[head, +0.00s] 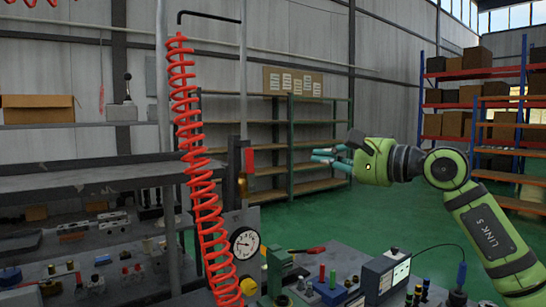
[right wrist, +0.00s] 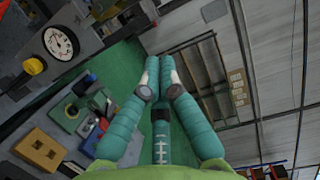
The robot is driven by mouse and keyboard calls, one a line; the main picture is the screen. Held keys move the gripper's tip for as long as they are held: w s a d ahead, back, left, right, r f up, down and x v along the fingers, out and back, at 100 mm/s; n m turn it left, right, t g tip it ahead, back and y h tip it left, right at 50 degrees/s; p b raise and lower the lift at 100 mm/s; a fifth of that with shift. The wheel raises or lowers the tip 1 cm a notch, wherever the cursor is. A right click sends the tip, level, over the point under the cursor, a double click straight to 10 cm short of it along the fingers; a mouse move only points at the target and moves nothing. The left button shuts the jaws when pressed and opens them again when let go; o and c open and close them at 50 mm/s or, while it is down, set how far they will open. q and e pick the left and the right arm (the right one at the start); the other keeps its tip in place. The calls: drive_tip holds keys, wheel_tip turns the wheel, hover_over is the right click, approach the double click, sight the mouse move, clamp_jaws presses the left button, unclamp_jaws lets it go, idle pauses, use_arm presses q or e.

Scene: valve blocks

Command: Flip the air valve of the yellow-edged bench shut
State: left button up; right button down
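A valve with a red lever (head: 249,160) and a brass body (head: 242,186) stands on a post behind the red coiled hose (head: 184,108). The lever looks upright. A round white gauge (head: 245,243) sits below it; the gauge also shows in the right wrist view (right wrist: 61,42). I cannot make out a yellow bench edge clearly. My right gripper (head: 322,156) is to the right of the valve, well apart from it, teal fingers pointing left. My left gripper is not in view.
A grey bench (head: 60,255) with fittings fills the lower left. A second worktop (head: 345,262) with a grey box (head: 385,275) and small parts lies below my right arm. Shelves (head: 310,125) stand behind. Open air lies between the gripper and the valve post.

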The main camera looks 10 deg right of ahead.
sight(251, 170)
use_arm(q)
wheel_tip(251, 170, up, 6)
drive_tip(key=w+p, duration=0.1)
drive_tip(key=p, duration=0.4)
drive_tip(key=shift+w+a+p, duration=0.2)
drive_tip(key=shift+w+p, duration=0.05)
drive_tip(key=shift+p, duration=0.05)
use_arm(e)
drive_tip(key=w+a, duration=0.6)
drive_tip(key=a, duration=0.3)
drive_tip(key=shift+w+a+f, duration=0.3)
drive_tip(key=shift+w+a, duration=0.1)
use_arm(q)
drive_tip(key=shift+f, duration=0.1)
